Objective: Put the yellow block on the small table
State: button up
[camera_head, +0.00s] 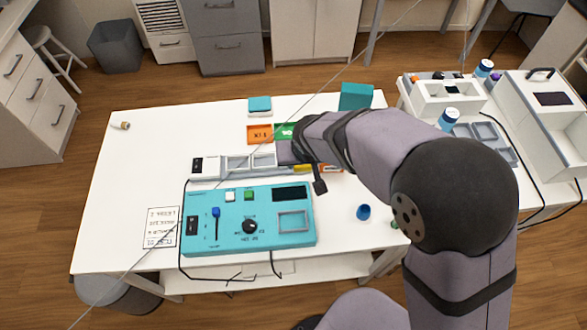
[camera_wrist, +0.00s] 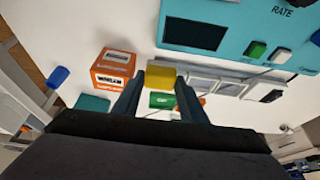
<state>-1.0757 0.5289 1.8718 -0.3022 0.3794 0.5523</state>
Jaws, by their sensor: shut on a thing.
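The yellow block (camera_wrist: 160,76) is between the two fingers of my gripper (camera_wrist: 160,88) in the wrist view, and the gripper is shut on it. In the head view a bit of yellow (camera_head: 303,168), likely the block, shows beside my wrist above the white table. My arm hides most of the fingers there. A smaller white table (camera_head: 543,206) stands at the right; I take it for the small table. My gripper is well to its left, over the larger table. The block's contact with anything below cannot be told.
On the larger table (camera_head: 140,190) are a turquoise control panel (camera_head: 268,236), a grey-white tray unit (camera_head: 250,163), orange (camera_head: 260,135) and teal (camera_head: 355,96) items and a blue cup (camera_head: 363,212). White bins (camera_head: 448,100), a grey tray (camera_head: 487,131) and a blue-capped jar (camera_head: 448,118) crowd the smaller table.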

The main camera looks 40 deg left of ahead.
aim_at(303, 171)
jog(key=shift+f, duration=2.85)
jog(key=shift+f, duration=0.2)
jog(key=o, duration=1.1)
jog(key=shift+r, duration=0.15)
jog(key=shift+s+r, duration=0.1)
jog(key=shift+r, duration=0.4)
jog(key=v, duration=1.1)
jog(key=shift+d+b, duration=0.15)
jog(key=shift+b, duration=0.25)
